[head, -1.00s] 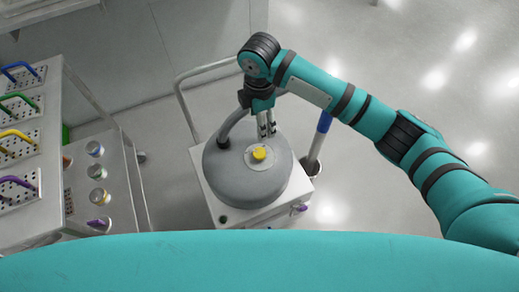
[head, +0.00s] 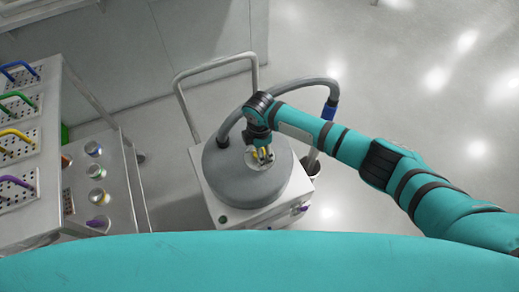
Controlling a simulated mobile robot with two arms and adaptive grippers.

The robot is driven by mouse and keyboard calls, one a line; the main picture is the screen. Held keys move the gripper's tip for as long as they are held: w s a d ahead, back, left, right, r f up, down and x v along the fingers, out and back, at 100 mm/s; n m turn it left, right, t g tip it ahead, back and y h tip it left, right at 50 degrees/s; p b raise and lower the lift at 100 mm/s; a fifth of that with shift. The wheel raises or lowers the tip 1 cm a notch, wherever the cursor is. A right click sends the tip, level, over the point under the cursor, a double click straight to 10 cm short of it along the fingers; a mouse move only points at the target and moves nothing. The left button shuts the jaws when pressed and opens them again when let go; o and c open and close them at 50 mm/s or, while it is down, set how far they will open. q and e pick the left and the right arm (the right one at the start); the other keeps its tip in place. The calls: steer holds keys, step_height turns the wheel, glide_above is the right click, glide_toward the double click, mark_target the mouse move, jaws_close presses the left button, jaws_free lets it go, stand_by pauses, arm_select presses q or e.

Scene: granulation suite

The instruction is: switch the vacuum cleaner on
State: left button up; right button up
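The vacuum cleaner (head: 240,180) has a grey domed lid on a white square base, with a push handle behind it. A yellow knob sits on the pale disc (head: 252,164) at the top of the lid and is now largely hidden by my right gripper (head: 263,155). The gripper points down at the knob, and bits of yellow show at its fingers. I cannot tell whether the fingers touch the knob or have closed on it. My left gripper is not in view.
A grey hose (head: 305,82) arches from the lid behind my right wrist to a blue-cuffed wand (head: 330,110) at the right. A steel trolley (head: 108,190) with coloured-handled plates stands at left. Floor at right is clear.

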steer(key=c, duration=1.2)
steer(key=shift+r+m+p, duration=0.1)
steer(key=shift+m+p, duration=1.15)
steer(key=shift+m, duration=0.25)
steer(key=m+p, duration=0.3)
steer(key=m, duration=0.2)
steer(key=m+p, duration=0.2)
steer(key=m, duration=0.3)
steer(key=m+p, duration=0.1)
steer(key=m, duration=0.3)
steer(key=shift+m+p, duration=0.3)
steer(key=shift+m, duration=0.1)
